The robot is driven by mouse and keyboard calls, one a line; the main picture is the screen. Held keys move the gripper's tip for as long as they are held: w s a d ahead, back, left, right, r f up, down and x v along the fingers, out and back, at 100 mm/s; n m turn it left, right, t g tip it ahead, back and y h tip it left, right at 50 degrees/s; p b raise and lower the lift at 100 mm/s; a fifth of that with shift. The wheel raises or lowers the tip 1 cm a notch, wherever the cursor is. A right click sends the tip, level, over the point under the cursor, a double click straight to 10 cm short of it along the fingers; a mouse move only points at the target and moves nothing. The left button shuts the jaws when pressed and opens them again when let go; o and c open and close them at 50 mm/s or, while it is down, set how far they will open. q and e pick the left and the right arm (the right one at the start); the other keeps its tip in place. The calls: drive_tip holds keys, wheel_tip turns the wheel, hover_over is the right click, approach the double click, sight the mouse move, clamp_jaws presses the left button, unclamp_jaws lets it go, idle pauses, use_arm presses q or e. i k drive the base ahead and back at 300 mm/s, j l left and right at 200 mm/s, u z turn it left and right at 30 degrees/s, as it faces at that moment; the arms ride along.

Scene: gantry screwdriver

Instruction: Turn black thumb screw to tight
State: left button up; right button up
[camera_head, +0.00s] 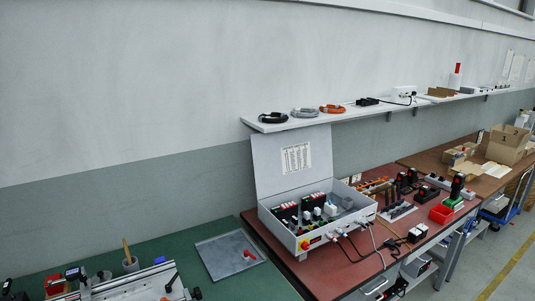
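A pale metal rail fixture (130,284) lies on the green bench at the lower left, cut off by the bottom edge. A small black knob (197,293) sits at its right end; it may be the black thumb screw, but it is too small to tell how tight it is. A dark device with a small display (74,272) is at the fixture's left end. Neither of my grippers shows in the head view.
A grey tray (207,252) with a red item (249,254) lies on the green bench (150,249). A holder with a wooden handle (130,264) stands behind the rail. An open control box (285,239) stands on the red bench (345,279) to the right. A wall shelf (290,122) runs above.

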sight(82, 279)
drive_tip(key=u, duration=1.3)
